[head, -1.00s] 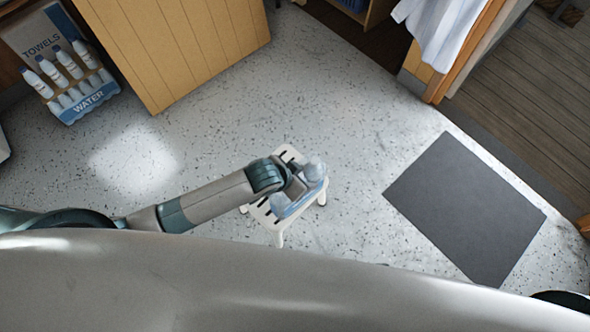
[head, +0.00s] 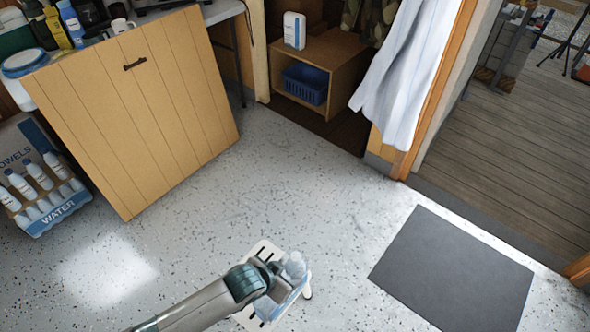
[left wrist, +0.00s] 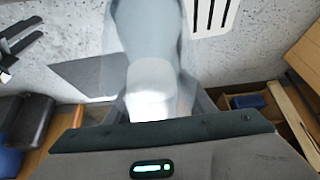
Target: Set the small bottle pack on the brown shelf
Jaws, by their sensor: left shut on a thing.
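The small bottle pack (head: 294,268), translucent pale blue, is in my left gripper (head: 279,287), low in the head view. It fills the top middle of the left wrist view (left wrist: 150,45), between the fingers. In the head view it overlaps the white slatted stool (head: 262,252); I cannot tell whether they touch. The brown shelf (head: 338,50) is an open-fronted wooden unit at the top middle, far from the gripper. My right gripper (left wrist: 18,42) shows at the left edge of the left wrist view, its fingers apart and empty.
A white container (head: 294,30) stands on the shelf top, left side; a blue basket (head: 305,84) sits inside. A wooden panel (head: 135,105) stands left, a hanging white cloth (head: 405,75) right. A grey mat (head: 452,272) lies at right. The floor between stool and shelf is clear.

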